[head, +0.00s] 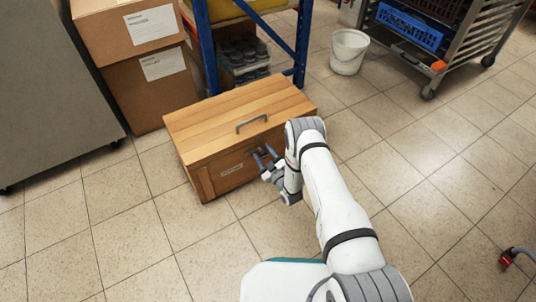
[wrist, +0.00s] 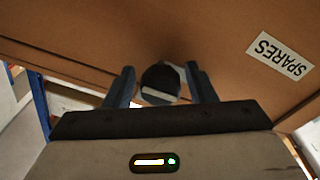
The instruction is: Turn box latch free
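The wooden box (head: 205,118) stands on the tiled floor with its lid down. A grey handle (head: 252,123) is on its lid. The box front also shows in the wrist view (wrist: 215,50), with an upside-down SPARES label (wrist: 279,58). The dark, round latch (wrist: 160,77) with a pale part below it lies between my fingers in the wrist view. My gripper (head: 264,153) is at the box front, right of its label. It also shows in the wrist view (wrist: 160,88), open, with a gap on each side of the latch. In the head view the latch is mostly hidden.
Stacked cardboard boxes (head: 150,85) and a blue-framed shelf (head: 207,50) stand behind the box. A white bucket (head: 348,52) and a wheeled rack (head: 440,45) are at the back right. A grey cabinet (head: 50,95) is at left. The floor in front is clear.

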